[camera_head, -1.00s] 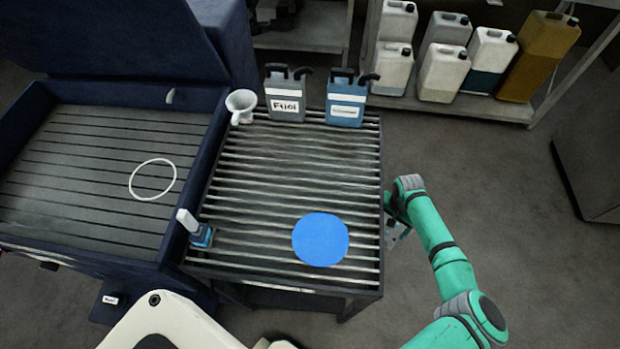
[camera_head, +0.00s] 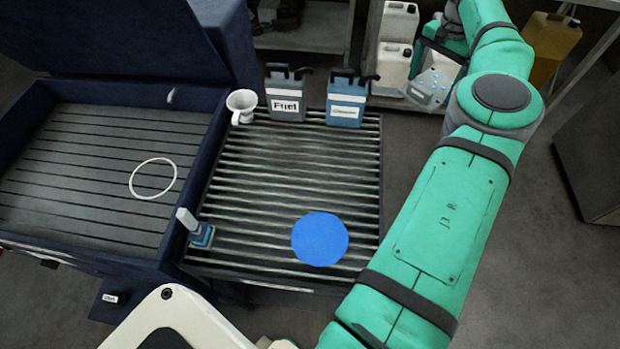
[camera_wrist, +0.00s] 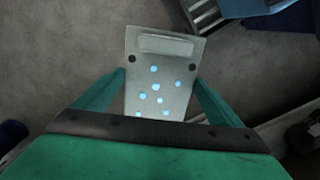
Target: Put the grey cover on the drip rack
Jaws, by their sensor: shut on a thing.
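The grey cover (camera_wrist: 158,70) is a flat grey plate with pale blue spots and two dark holes. My gripper (camera_wrist: 159,78) is shut on it, one green finger at each side edge in the wrist view. In the head view the cover (camera_head: 432,86) hangs off the floor side, to the right of and beyond the drip rack, in front of the jug shelf. The drip rack (camera_head: 290,180) is a slatted grey table. A flat blue disc (camera_head: 320,239) shows at its front right. My forearm covers the rack's front right corner.
A white funnel (camera_head: 241,106), a grey fuel jug (camera_head: 286,95) and a blue jug (camera_head: 346,100) stand along the rack's back edge. The rack's middle is clear. A dark blue washer (camera_head: 95,180) with a white ring (camera_head: 153,179) adjoins left.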

